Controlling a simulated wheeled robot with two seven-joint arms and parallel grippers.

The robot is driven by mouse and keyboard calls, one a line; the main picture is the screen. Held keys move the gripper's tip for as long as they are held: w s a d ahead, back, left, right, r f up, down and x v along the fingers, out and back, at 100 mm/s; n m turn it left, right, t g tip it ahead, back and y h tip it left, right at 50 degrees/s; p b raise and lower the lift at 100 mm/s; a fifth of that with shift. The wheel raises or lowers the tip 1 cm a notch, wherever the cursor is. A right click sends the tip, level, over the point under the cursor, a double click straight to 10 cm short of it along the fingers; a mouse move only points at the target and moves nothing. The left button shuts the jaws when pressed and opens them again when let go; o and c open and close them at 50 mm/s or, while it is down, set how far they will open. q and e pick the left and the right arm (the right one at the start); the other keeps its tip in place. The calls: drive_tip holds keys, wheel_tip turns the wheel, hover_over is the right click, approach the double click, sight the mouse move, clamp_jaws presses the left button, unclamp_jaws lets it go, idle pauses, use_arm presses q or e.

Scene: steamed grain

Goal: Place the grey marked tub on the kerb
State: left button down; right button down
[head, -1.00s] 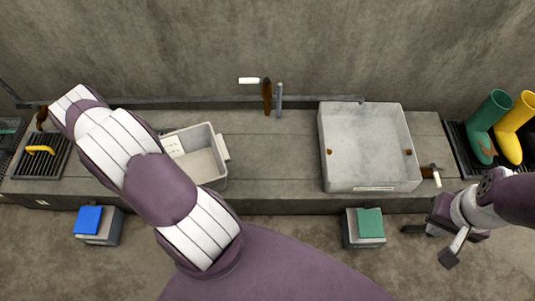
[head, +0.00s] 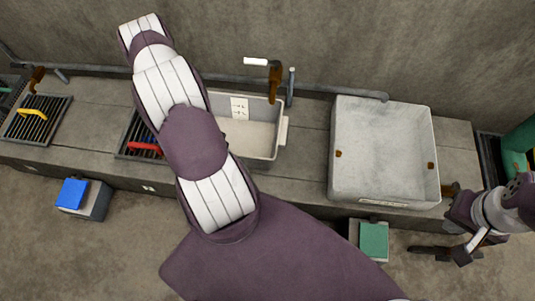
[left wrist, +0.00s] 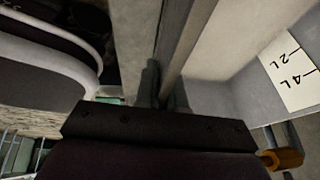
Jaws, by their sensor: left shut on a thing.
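The grey marked tub (head: 250,138) is a pale open box with a white marked label (head: 240,108) inside its back wall. In the left wrist view the tub (left wrist: 240,97) shows its label reading 2L and 4L. My left gripper (left wrist: 164,90) is shut on the tub's wall there; in the head view my arm hides it and the tub's left side. The tub is over the long grey concrete kerb (head: 300,175); I cannot tell whether it touches. My right gripper (head: 446,252) is open and empty at the right, in front of the kerb.
A large square basin (head: 385,150) stands right of the tub. A red-handled grate (head: 140,145) and a yellow-handled grate (head: 35,118) lie left. A tap (head: 275,80) is close behind the tub. Blue-topped (head: 75,193) and green-topped (head: 374,240) boxes stand in front.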

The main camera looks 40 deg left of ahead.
use_arm(q)
drive_tip(key=w+d+b, duration=0.3)
drive_tip(key=w+d, duration=0.5)
drive_tip(key=shift+w+d+f+b, duration=0.1)
drive_tip(key=shift+w+d+b, duration=0.15)
drive_tip(key=shift+d+b, duration=0.1)
wheel_tip(320, 180, down, 4)
drive_tip(key=b, duration=0.3)
drive_tip(key=shift+r, duration=0.35)
drive_tip(key=shift+f, duration=0.15)
drive_tip(key=c, duration=1.2)
unclamp_jaws()
drive_tip(key=shift+c, duration=0.2)
